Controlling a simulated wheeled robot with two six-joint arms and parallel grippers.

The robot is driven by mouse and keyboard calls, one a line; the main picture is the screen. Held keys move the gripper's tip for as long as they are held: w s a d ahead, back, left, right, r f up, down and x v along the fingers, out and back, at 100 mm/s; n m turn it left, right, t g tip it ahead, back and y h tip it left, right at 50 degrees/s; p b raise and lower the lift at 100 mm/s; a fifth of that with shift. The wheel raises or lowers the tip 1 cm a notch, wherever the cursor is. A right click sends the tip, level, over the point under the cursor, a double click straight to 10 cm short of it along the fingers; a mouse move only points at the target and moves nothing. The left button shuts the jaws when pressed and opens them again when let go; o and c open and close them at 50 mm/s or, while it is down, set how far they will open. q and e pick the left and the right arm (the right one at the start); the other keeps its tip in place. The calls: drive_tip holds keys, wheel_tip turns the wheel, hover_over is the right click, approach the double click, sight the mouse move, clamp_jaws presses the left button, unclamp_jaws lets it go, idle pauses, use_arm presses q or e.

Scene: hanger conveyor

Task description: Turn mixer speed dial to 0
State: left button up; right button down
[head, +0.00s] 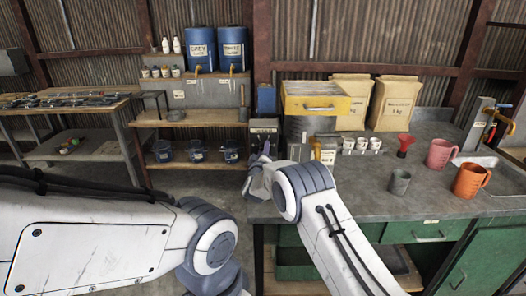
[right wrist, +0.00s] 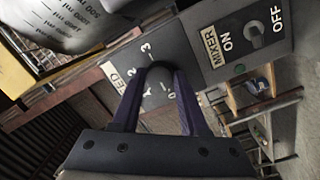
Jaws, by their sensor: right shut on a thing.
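The mixer speed dial (right wrist: 157,92) is a dark round knob on a dark grey panel, with the digits 0 to 3 around it and a partly hidden SPEED label (right wrist: 122,76). My right gripper (right wrist: 160,82) is shut on the dial, one purple finger on each side. The fingers hide part of the scale, and I cannot tell which digit the knob points to. In the head view my right gripper (head: 261,161) is at the front of the control box (head: 264,130) at the counter's left end. My left arm shows, but its gripper is out of view.
Beside the dial is a MIXER ON/OFF switch (right wrist: 254,34). A yellow-topped box (head: 316,103) stands right of the control box. Shelves with blue barrels (head: 201,50) are left.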

drive_tip(key=shift+c, duration=2.2)
unclamp_jaws()
drive_tip(key=shift+f, duration=0.1)
drive_tip(key=s+a+b, duration=0.1)
drive_tip(key=s+b, duration=0.1)
drive_tip(key=s, duration=0.8)
drive_tip(key=shift+s, duration=0.25)
drive_tip(key=shift+d, duration=0.1)
